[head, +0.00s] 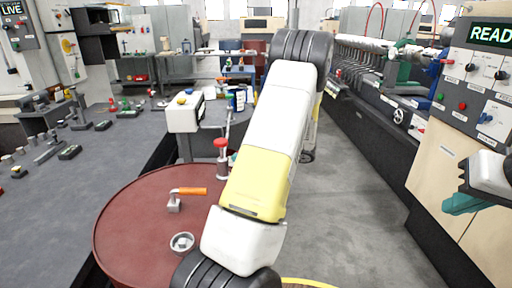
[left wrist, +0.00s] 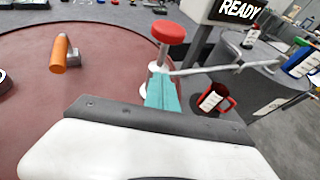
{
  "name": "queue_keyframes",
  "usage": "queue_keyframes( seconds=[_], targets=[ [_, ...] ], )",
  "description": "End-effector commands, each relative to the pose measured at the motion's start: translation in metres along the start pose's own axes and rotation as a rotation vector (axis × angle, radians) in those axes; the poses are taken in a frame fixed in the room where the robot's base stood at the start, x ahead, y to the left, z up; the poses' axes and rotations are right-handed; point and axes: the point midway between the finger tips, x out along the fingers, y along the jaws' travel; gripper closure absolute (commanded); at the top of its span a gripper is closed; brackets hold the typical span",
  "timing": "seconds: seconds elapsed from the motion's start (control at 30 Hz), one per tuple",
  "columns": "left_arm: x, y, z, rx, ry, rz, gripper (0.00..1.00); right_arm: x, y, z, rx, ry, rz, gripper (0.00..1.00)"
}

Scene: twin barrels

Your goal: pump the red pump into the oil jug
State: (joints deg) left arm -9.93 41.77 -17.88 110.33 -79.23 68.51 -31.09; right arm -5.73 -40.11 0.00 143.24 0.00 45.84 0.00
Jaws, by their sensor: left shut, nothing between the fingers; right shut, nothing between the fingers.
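The red pump (head: 221,146) stands upright on the far right part of the dark red barrel top (head: 140,215). In the left wrist view its round red knob (left wrist: 168,32) tops a pale body, and a thin grey spout (left wrist: 215,70) reaches right. A red jug with a white label (left wrist: 212,100), apparently the oil jug, is right of the pump; I cannot make it out in the head view. My left gripper (left wrist: 162,80) is shut and empty, its teal fingers below the knob in the picture; contact is unclear. My right gripper (head: 462,204) is shut and empty at the right edge.
An orange-handled valve (head: 188,191) and a round cap (head: 182,243) are on the barrel top. A white box (head: 184,114) and a table with cans (head: 236,98) stand behind. A console with a READY display (head: 492,34) is at right. Open floor (head: 350,190) lies between.

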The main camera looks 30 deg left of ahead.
Motion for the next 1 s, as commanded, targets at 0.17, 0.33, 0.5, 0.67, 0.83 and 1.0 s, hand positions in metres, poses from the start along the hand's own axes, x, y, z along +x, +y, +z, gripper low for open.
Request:
queue_keyframes(
  seconds=[0.17, 0.33, 0.5, 0.67, 0.83, 1.0],
  targets=[
    [-0.046, -0.001, 0.0, -0.001, 0.002, -0.005, 1.0, 0.0, 0.0, 0.0, 0.0, 0.0, 0.0, 1.0],
    [-0.078, 0.0, 0.0, 0.0, 0.001, -0.002, 1.0, 0.0, 0.0, 0.0, 0.0, 0.0, 0.0, 1.0],
    [-0.096, 0.0, 0.0, 0.001, 0.002, 0.0, 1.0, 0.0, 0.0, 0.0, 0.0, 0.0, 0.0, 1.0],
    [-0.1, 0.0, 0.0, 0.001, 0.002, 0.0, 1.0, 0.0, 0.0, 0.0, 0.0, 0.0, 0.0, 1.0],
    [-0.1, 0.0, 0.0, 0.001, 0.002, 0.0, 1.0, 0.0, 0.0, 0.0, 0.0, 0.0, 0.0, 1.0],
    [-0.1, 0.0, 0.0, 0.001, 0.002, 0.0, 1.0, 0.0, 0.0, 0.0, 0.0, 0.0, 0.0, 1.0]
  ],
)
